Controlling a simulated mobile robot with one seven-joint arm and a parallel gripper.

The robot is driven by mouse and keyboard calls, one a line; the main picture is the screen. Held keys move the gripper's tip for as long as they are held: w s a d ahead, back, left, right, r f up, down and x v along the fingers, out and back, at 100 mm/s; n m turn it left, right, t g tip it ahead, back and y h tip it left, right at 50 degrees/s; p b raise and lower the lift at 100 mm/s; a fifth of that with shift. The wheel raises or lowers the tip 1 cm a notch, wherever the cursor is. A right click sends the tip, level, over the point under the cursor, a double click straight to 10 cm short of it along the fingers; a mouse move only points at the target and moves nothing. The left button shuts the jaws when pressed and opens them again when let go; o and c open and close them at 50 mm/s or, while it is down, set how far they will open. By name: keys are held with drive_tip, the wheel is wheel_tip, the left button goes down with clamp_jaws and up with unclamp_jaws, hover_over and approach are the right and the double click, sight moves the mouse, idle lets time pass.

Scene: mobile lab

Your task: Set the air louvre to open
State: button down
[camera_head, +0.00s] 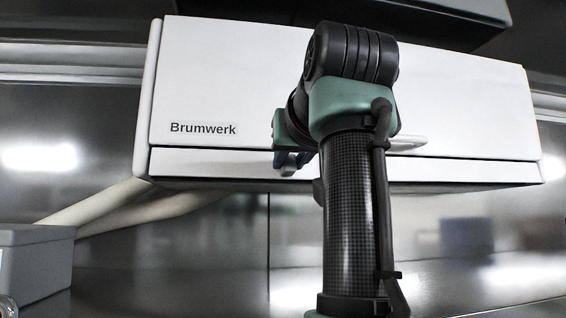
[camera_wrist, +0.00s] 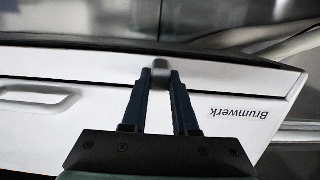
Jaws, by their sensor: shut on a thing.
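The white wall unit (camera_head: 230,75) marked "Brumwerk" hangs across the head view. Its air louvre (camera_head: 215,163) is the long white flap along the bottom, below a thin dark gap. It looks almost in line with the front; its exact angle is hard to tell. The louvre also shows upside down in the wrist view (camera_wrist: 235,78). A small grey tab (camera_wrist: 160,66) sticks out from it. My gripper (camera_wrist: 160,77) is shut on this tab, its dark blue fingers on both sides. In the head view my gripper (camera_head: 289,163) is partly hidden behind my arm.
A white recessed handle (camera_wrist: 38,98) sits on the unit's front beside my fingers; part of it shows right of my arm (camera_head: 408,143). Pale pipes (camera_head: 110,208) run below the unit at left. A grey box (camera_head: 36,262) stands at lower left. A dark fixture (camera_head: 440,15) hangs above.

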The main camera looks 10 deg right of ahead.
drive_tip(key=shift+s+r+g, duration=0.2)
drive_tip(key=shift+r+g, duration=0.5)
drive_tip(key=shift+g, duration=0.6)
drive_tip(key=c, duration=0.7)
unclamp_jaws()
drive_tip(key=shift+w+f, duration=0.1)
drive_tip(key=shift+f, duration=0.05)
